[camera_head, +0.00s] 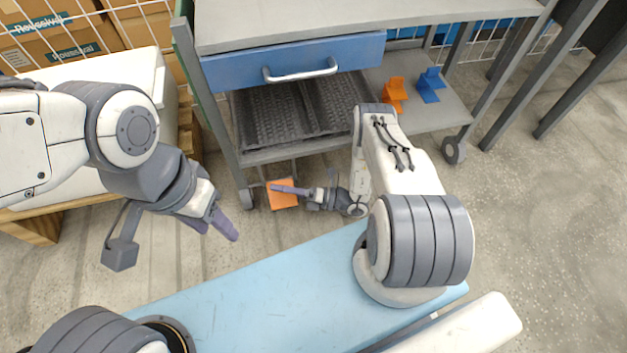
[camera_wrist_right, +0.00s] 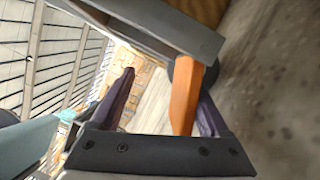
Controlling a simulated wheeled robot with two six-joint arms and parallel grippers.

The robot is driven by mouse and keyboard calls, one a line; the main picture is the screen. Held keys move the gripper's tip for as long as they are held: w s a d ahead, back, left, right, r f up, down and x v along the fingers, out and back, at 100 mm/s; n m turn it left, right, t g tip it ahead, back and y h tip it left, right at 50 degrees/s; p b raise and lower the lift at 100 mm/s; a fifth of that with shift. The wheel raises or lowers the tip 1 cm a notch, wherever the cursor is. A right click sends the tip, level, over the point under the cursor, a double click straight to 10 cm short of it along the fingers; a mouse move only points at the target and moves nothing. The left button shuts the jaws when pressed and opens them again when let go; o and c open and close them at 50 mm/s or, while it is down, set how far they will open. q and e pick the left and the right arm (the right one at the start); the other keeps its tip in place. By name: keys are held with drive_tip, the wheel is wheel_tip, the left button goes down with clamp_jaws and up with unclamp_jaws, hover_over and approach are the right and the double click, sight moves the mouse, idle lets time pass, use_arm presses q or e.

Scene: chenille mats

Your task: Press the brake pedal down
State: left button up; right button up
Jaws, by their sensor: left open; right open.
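The orange brake pedal (camera_head: 284,200) sits low at the front of the grey trolley, near its left caster. My right gripper (camera_head: 273,188) is at the pedal, its purple fingers overlapping it in the head view. In the right wrist view, the orange pedal (camera_wrist_right: 185,98) shows between the spread fingers of my right gripper (camera_wrist_right: 165,90), closer to the right finger. I cannot tell whether they touch. My left gripper (camera_head: 222,229) is open and empty, left of the pedal and away from the trolley.
The trolley has a blue drawer (camera_head: 290,66), a dark ribbed tray (camera_head: 275,110) and a lower shelf with an orange bracket (camera_head: 394,94) and a blue bracket (camera_head: 430,86). A white box (camera_head: 100,70) on a wooden pallet (camera_head: 38,226) stands left. Floor on the right is clear.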

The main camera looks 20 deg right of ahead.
drive_tip(key=s+d+r+p, duration=0.5)
drive_tip(key=s+d+r, duration=0.2)
drive_tip(key=d+r, duration=0.1)
drive_tip(key=shift+d+p, duration=0.35)
drive_tip(key=shift+d, duration=0.2)
drive_tip(key=shift+s, duration=0.1)
drive_tip(key=shift+s, duration=0.1)
